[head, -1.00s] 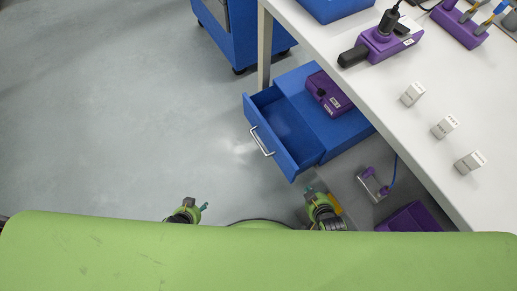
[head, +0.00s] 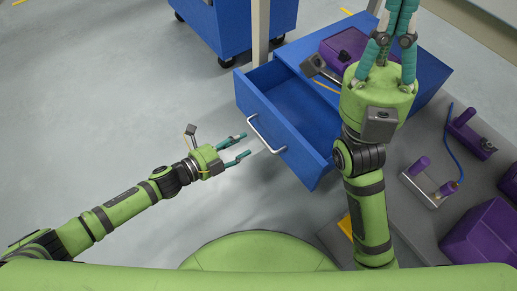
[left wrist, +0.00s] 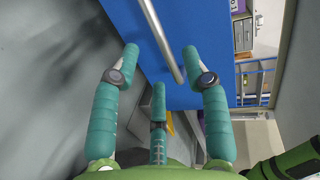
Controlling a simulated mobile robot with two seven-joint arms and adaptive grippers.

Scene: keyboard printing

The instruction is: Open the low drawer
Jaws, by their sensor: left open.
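The blue low drawer (head: 290,95) stands pulled out from its blue cabinet (head: 415,68), and its inside shows empty. Its silver bar handle (head: 266,134) is on the front face. My left gripper (head: 246,145) is open and empty, with its teal fingertips close to the handle on its left. In the left wrist view the handle (left wrist: 160,40) runs between the spread fingers (left wrist: 160,60) in front of the blue drawer front (left wrist: 130,20); I cannot tell whether they touch. My right gripper (head: 400,15) is above the cabinet, its fingertips cut off by the top edge.
A blue wheeled cart (head: 240,25) stands at the back. A purple box (head: 345,45) lies on the cabinet, partly behind my right gripper. Purple items (head: 430,175) and a purple bin (head: 490,235) are at the right. The grey floor (head: 90,100) at the left is clear.

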